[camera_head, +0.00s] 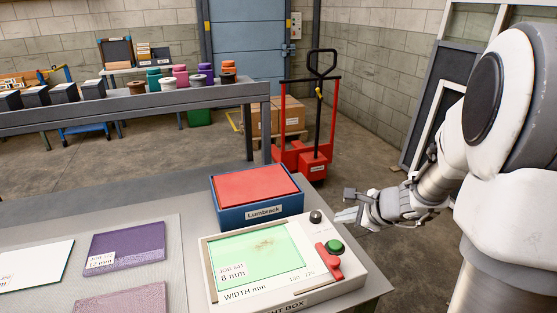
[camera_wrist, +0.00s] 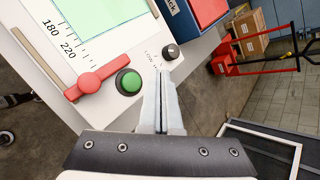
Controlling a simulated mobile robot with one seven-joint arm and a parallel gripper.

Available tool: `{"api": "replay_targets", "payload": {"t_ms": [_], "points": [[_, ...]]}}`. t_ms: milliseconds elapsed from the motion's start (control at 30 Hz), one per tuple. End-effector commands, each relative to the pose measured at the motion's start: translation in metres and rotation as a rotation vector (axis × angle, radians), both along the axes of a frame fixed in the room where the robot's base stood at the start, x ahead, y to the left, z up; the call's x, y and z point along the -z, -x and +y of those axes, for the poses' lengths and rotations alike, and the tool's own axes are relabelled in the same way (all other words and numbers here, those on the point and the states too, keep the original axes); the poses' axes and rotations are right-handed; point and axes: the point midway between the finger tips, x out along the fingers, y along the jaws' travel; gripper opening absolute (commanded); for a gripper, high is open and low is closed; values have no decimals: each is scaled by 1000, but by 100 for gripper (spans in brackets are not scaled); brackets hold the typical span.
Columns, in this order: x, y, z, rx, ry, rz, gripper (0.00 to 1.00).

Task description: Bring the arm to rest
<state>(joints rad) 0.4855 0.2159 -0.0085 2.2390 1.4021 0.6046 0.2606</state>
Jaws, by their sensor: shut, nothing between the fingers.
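My gripper (camera_head: 346,214) is to the right of the bench, at the right side of the light box. In the wrist view my gripper (camera_wrist: 161,104) has its two pale fingers shut together with nothing between them. The white light box (camera_head: 352,278) has a lit green panel, a red lever (camera_head: 328,261), a green button (camera_head: 334,246) and a dark knob (camera_head: 316,216). In the wrist view the red lever (camera_wrist: 92,82), the green button (camera_wrist: 129,82) and the dark knob (camera_wrist: 170,51) lie beyond the fingers. The fingertips appear apart from them.
A blue Lumbrack box (camera_head: 250,213) with a red top stands behind the light box. Purple and white sheets lie on the grey bench (camera_head: 190,230) to the left. A red pallet truck (camera_head: 312,161) and dark framed panels (camera_head: 432,100) stand beyond. Open floor lies right of the bench.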

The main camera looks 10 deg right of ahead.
Motion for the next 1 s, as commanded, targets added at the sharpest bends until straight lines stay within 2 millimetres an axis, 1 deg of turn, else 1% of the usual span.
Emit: {"api": "replay_targets", "payload": {"t_ms": [67,167,200,267,300,400,467,500,600,700,800,900,1000], "points": [[-13,4,12,-61,35,-15,0],[-37,15,38,-209,126,-46,0],[-49,22,50,-286,175,-61,0],[-66,36,70,-411,257,-86,0],[-76,46,81,-496,314,-104,0],[-98,74,106,-695,457,-141,0],[-109,91,117,-811,543,-160,0],[-115,103,122,-883,602,-172,0],[-127,134,132,-1057,750,-194,0],[-136,164,133,-1214,901,-201,0],[-141,191,129,-1346,1046,-192,0],[-145,211,120,-1442,1171,-171,0],[-147,224,112,-1502,1261,-150,0]]}}
